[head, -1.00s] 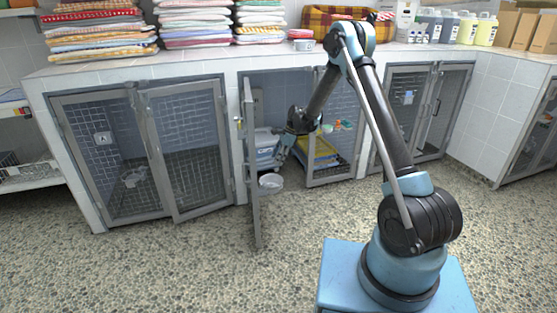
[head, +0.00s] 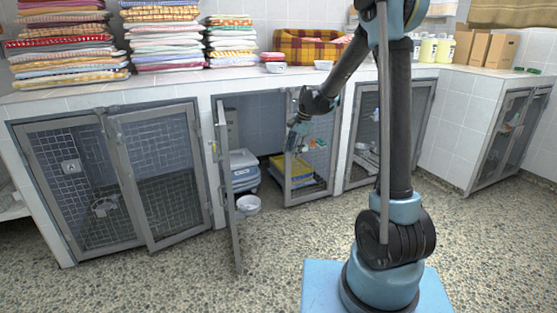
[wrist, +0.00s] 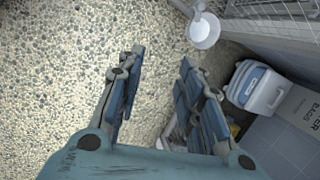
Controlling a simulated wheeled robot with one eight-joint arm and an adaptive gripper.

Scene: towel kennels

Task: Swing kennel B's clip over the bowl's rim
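A white bowl (head: 248,204) is low at the left side of the middle kennel's opening, beside the open left door (head: 227,185). The bowl also shows at the top of the wrist view (wrist: 204,32), with a pale fitting (wrist: 197,8) at its far rim. I cannot tell whether that fitting is the clip or how it sits against the rim. My gripper (head: 294,134) hangs above and right of the bowl, apart from it, in front of the right door. In the wrist view my gripper (wrist: 163,62) is open with nothing between its fingers.
A blue-and-white carrier (head: 243,172) stands inside the middle kennel, with a yellow tray (head: 300,178) behind the right door (head: 311,160). Towel stacks (head: 163,40) line the counter. The pebbled floor (head: 180,275) in front is clear.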

